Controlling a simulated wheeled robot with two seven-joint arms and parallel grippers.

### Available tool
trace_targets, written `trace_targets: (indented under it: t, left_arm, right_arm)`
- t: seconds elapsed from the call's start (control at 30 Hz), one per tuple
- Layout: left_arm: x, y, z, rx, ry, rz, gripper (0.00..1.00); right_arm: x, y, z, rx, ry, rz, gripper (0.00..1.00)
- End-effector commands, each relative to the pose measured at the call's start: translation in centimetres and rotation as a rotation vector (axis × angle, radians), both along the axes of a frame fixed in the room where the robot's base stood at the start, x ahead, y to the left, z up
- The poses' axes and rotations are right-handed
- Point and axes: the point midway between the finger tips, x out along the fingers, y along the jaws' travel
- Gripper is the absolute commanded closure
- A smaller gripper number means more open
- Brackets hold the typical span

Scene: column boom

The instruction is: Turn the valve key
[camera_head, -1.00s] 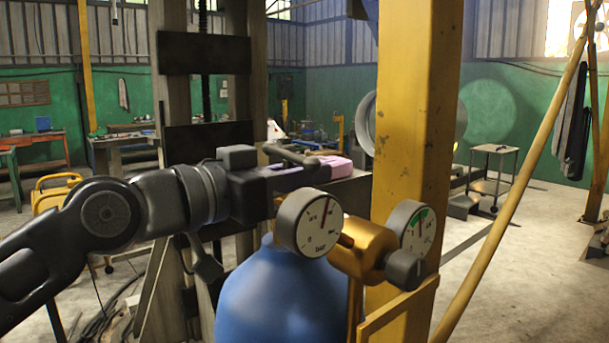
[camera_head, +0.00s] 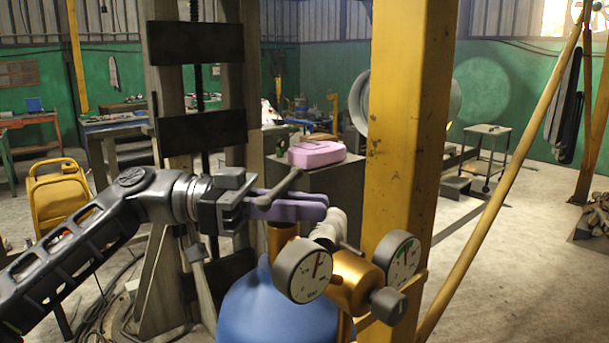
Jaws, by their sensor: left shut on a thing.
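The valve key's dark grey bar (camera_head: 281,187) lies slanted across my left gripper (camera_head: 316,205), its far end pointing up and right. The gripper comes in from the left, above the valve, with purple fingers shut on the key. The fingers and gripper body hide the rest of the key. Below is the gold valve (camera_head: 282,238) on top of a blue gas cylinder (camera_head: 275,312). Whether the key is seated on the stem is hidden. My right gripper is out of view.
Two round gauges, a left one (camera_head: 302,271) and a right one (camera_head: 397,259), and a dark knob (camera_head: 388,306) sit close below and right of the gripper. A yellow post (camera_head: 405,130) stands just right. A pink thing (camera_head: 316,153) lies on a grey cabinet (camera_head: 345,190) behind.

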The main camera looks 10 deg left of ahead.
Motion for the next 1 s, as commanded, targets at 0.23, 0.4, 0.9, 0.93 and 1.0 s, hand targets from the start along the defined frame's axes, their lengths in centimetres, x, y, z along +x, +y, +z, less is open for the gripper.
trace_targets:
  t: [0.23, 0.4, 0.9, 0.93, 1.0]
  left_arm:
    - [-0.45, 0.03, 0.28, -0.006, -0.001, -0.172, 1.00]
    - [-0.62, 0.11, 0.14, -0.004, -0.001, -0.236, 1.00]
    - [-0.72, 0.18, 0.08, -0.002, 0.000, -0.265, 1.00]
    - [-0.72, 0.18, 0.08, -0.002, 0.000, -0.265, 1.00]
    - [-0.72, 0.19, 0.08, -0.002, 0.000, -0.265, 0.82]
  right_arm:
    - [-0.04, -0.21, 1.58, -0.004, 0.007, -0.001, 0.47]
    - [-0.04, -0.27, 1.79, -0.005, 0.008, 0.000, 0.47]
    - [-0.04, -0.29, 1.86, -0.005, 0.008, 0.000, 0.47]
    - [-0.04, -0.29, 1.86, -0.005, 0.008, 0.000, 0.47]
    - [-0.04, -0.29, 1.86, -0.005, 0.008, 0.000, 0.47]
